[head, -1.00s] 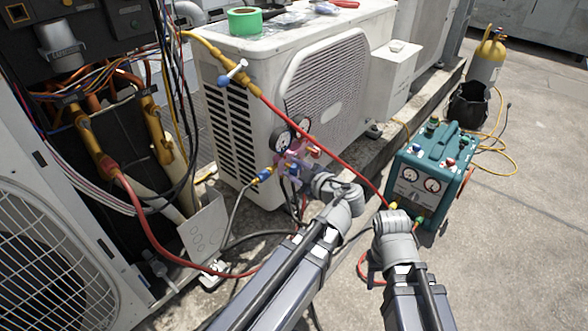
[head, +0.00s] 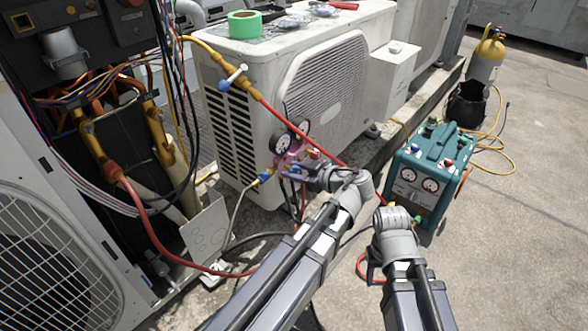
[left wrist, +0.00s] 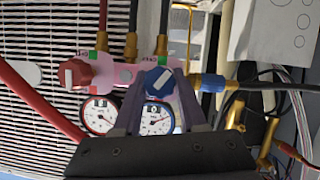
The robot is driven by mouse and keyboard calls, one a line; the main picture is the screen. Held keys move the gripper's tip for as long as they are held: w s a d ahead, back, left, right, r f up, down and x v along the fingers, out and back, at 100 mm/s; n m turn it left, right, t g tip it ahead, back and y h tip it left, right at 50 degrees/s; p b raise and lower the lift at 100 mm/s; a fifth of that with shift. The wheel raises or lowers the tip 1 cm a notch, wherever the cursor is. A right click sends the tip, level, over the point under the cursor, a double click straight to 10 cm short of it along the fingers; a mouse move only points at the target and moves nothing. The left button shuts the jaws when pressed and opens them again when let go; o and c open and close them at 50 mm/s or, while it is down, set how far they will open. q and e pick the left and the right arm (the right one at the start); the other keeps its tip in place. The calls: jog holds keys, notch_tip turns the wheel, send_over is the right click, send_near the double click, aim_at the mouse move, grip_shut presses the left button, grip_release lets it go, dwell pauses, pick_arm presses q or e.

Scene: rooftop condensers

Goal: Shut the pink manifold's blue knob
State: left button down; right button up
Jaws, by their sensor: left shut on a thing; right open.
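The pink manifold (head: 293,160), with two round gauges, hangs in front of the white condenser. It also shows in the left wrist view (left wrist: 122,72), with a red knob (left wrist: 78,74) at left and the blue knob (left wrist: 158,80) at centre. My left gripper (head: 298,172) reaches the manifold from the right. In the left wrist view its fingers (left wrist: 160,92) sit either side of the blue knob, shut on it. The knob's white bar lies slanted. My right gripper (head: 388,213) is open and empty in front of the teal machine; its fingertips are hard to make out.
The teal machine (head: 432,172) with two gauges stands right of the manifold. A red hose (head: 318,142) crosses above my left gripper. The white condenser (head: 255,110) is close behind; an open unit with loose wires is at left. Bare concrete lies at right.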

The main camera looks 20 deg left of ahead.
pick_arm(q)
jog(key=shift+m+g, duration=0.3)
jog(key=shift+m, duration=0.1)
pick_arm(e)
jog(key=shift+r, duration=0.1)
pick_arm(q)
jog(key=shift+c, duration=2.3)
grip_release()
